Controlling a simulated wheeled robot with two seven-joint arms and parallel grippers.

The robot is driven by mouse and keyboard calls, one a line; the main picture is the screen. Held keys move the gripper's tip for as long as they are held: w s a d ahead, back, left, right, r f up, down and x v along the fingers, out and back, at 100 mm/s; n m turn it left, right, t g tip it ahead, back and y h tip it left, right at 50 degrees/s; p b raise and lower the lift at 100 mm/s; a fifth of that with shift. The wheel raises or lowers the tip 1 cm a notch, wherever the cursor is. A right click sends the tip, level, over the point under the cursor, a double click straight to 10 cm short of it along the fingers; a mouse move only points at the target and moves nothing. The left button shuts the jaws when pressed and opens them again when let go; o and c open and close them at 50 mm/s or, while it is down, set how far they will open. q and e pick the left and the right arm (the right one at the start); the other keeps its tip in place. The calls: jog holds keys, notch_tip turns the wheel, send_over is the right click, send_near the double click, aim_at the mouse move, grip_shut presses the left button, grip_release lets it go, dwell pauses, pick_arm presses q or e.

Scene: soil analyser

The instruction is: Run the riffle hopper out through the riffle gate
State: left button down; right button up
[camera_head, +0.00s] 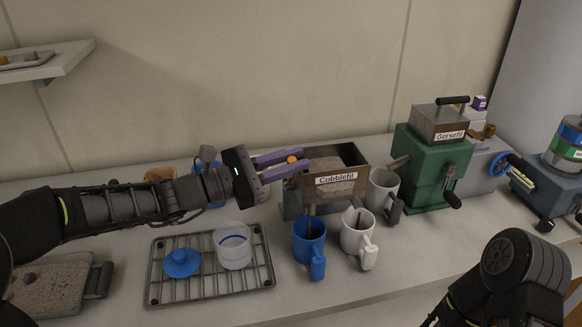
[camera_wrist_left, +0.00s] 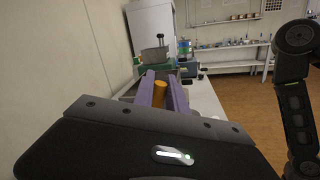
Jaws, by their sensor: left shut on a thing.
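The riffle hopper (camera_head: 337,190), an open brown box labelled "Cobblefil", holds grey soil and stands on a grey base. A blue mug (camera_head: 309,240) and a white mug (camera_head: 357,236) stand in front, below it. My left gripper (camera_head: 291,160) reaches in from the left and is shut on a small orange knob (camera_head: 292,159) at the hopper's left side. The orange knob also shows between the purple fingers in the left wrist view (camera_wrist_left: 160,90). I cannot tell whether the knob belongs to the riffle gate; the gate itself is hidden. My right gripper is out of view.
A grey mug (camera_head: 382,190) stands right of the hopper, then a green machine (camera_head: 424,172) labelled "Gorsefil". A wire rack (camera_head: 209,283) at front left holds a blue lid (camera_head: 181,262) and a clear jar (camera_head: 233,246). My right arm is at lower right.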

pick_arm(q)
jog(key=c, duration=1.3)
grip_release()
jog(key=shift+c, duration=0.2)
jog(key=shift+a, duration=0.1)
jog(key=b+v, duration=0.1)
jog(key=v, duration=0.6)
jog(key=shift+s+a, duration=0.2)
jog(key=shift+a, duration=0.05)
jog(key=shift+c, duration=0.2)
